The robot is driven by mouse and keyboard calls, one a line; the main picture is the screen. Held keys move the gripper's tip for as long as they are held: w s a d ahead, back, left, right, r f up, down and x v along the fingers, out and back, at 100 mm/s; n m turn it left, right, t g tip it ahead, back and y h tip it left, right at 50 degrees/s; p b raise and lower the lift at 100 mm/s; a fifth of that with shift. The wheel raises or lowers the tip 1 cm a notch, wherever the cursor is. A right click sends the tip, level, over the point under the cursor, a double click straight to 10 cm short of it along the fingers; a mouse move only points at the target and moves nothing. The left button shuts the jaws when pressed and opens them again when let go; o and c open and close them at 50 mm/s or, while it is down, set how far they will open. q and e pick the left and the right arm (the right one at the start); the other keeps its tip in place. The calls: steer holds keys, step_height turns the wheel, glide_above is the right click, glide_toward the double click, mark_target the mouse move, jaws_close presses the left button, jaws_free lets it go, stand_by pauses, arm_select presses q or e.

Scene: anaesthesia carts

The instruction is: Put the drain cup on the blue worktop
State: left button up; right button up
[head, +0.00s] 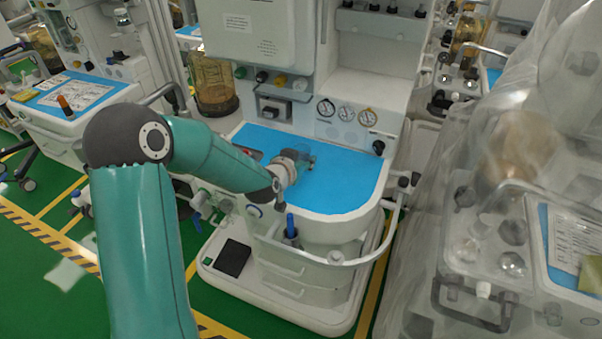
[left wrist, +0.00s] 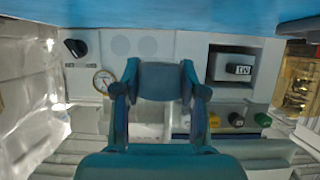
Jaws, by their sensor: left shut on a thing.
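The blue worktop (head: 345,180) is the flat top of the middle anaesthesia cart. It also fills the top edge of the left wrist view (left wrist: 150,12). My left gripper (head: 304,160) is over the left rear part of the worktop, its arm coming in from the left. In the left wrist view the left gripper (left wrist: 160,82) is shut on a small dark teal-blue piece between its fingertips, seemingly the drain cup. Its shape is hard to make out, and I cannot tell whether it touches the worktop. My right gripper is not in view.
A panel with gauges (head: 346,113) stands behind the worktop. An amber canister (head: 214,85) is at its left rear. A white rail (head: 375,250) curves round the front. A plastic-draped cart (head: 500,200) stands at right. The worktop's middle and right are clear.

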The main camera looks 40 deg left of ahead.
arm_select(q)
steer(key=shift+f, duration=2.4)
steer(key=shift+r, duration=0.1)
steer(key=shift+f, duration=0.2)
steer(key=o, duration=0.9)
steer(key=shift+r, duration=0.1)
